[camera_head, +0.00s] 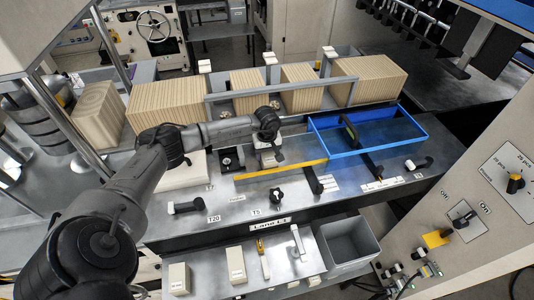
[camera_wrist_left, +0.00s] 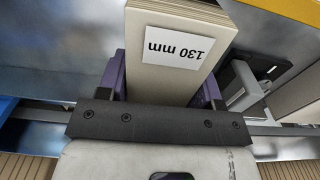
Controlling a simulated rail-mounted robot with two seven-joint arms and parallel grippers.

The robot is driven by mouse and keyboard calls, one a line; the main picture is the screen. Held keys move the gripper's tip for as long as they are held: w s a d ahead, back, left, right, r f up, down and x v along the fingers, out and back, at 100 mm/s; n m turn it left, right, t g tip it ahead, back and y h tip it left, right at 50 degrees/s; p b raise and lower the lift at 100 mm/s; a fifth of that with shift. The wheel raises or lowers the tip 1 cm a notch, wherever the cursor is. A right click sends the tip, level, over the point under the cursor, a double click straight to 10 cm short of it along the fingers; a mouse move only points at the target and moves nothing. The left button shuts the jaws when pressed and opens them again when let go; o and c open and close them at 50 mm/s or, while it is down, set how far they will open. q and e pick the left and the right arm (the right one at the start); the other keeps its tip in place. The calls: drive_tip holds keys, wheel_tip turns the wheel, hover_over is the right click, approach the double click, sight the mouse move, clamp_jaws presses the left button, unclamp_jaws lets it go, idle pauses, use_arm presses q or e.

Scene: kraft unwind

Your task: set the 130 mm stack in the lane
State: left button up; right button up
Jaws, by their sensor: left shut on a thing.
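The 130 mm stack (camera_wrist_left: 185,22) is a block of cream sheets with a white "130 mm" label, seen close up in the left wrist view. My left gripper (camera_wrist_left: 162,85) is shut on it, with a purple finger on each side. In the head view, my left gripper (camera_head: 268,143) is over the steel bench behind a yellow bar (camera_head: 282,170). A small pale part of the stack (camera_head: 271,158) shows just under it; the arm hides the rest. I cannot tell whether the stack touches the bench. My right gripper is not in view.
Large brown paper stacks (camera_head: 368,80) stand in a row behind a grey rail (camera_head: 300,88). A grey bin (camera_head: 349,247) is below.

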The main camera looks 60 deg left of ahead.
use_arm(q)
drive_tip(key=o, duration=0.8)
drive_tip(key=shift+o, duration=1.4)
drive_tip(key=shift+r, duration=0.1)
wheel_tip(320, 180, up, 14)
drive_tip(key=b, duration=0.2)
